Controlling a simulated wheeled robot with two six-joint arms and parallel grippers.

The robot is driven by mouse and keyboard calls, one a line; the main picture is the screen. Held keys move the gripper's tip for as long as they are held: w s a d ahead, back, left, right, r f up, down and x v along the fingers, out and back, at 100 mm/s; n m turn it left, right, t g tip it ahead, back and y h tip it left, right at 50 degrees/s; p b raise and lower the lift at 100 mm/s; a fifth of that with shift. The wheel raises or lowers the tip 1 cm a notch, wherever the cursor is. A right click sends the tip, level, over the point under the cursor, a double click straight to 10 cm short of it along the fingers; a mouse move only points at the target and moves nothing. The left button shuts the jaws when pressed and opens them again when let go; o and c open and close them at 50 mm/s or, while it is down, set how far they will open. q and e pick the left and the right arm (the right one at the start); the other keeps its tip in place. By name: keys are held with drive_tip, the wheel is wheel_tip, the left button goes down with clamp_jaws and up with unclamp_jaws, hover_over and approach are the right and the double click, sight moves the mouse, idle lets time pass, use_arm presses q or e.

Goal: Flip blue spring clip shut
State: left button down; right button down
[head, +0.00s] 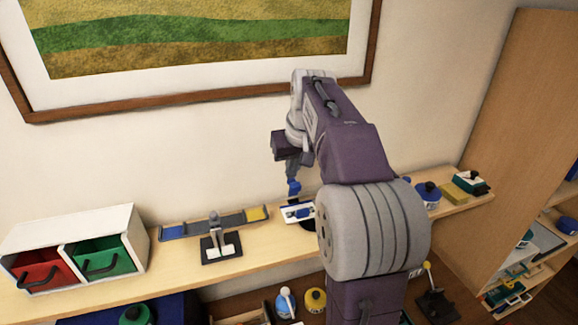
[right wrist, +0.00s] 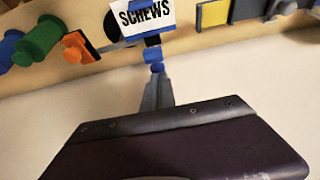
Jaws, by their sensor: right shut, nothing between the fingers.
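The blue spring clip (head: 297,213) sits on a white label on the wall shelf. My right gripper (head: 294,188) is shut and empty, with blue fingertips, just above the clip in the head view. In the right wrist view the fingertips (right wrist: 155,66) appear just below the clip; I cannot tell whether they touch it. Whether the clip's lever is up or down is too small to tell. My left gripper is not in view.
A white box with red and green drawers (head: 80,247) is farther left. A blue jar (head: 427,196) and a yellow block (head: 454,194) stand to the right. A framed picture (head: 190,95) hangs above.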

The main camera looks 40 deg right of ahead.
idle(0.6)
drive_tip(key=shift+s+a+r, duration=0.2)
drive_tip(key=shift+s+r, duration=0.2)
drive_tip(key=shift+s, duration=0.3)
